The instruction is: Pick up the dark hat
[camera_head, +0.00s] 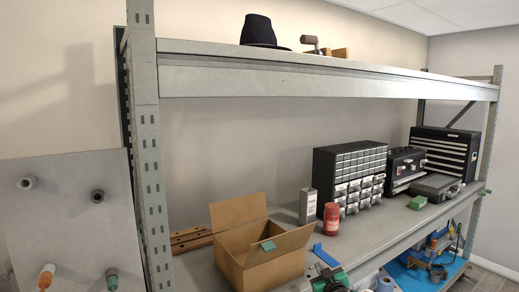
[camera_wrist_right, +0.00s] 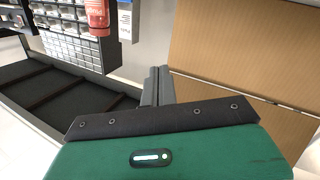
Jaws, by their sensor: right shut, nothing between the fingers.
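The dark hat (camera_head: 258,31) sits upright on the top shelf, toward the left, and shows only in the head view. Its lower edge is partly hidden by the shelf's front beam. My right gripper (camera_head: 325,272) is low at the bottom edge of the head view, in front of the middle shelf and far below the hat. In the right wrist view its dark fingers (camera_wrist_right: 157,86) are together with nothing between them. My left gripper is in neither view.
Brown items (camera_head: 325,49) lie right of the hat. An open cardboard box (camera_head: 270,271), a red jar (camera_head: 331,219), a drawer cabinet (camera_head: 349,177) and black toolboxes (camera_head: 445,152) stand on the middle shelf. A grey upright (camera_head: 148,160) rises at left; the top beam (camera_head: 300,80) runs above.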

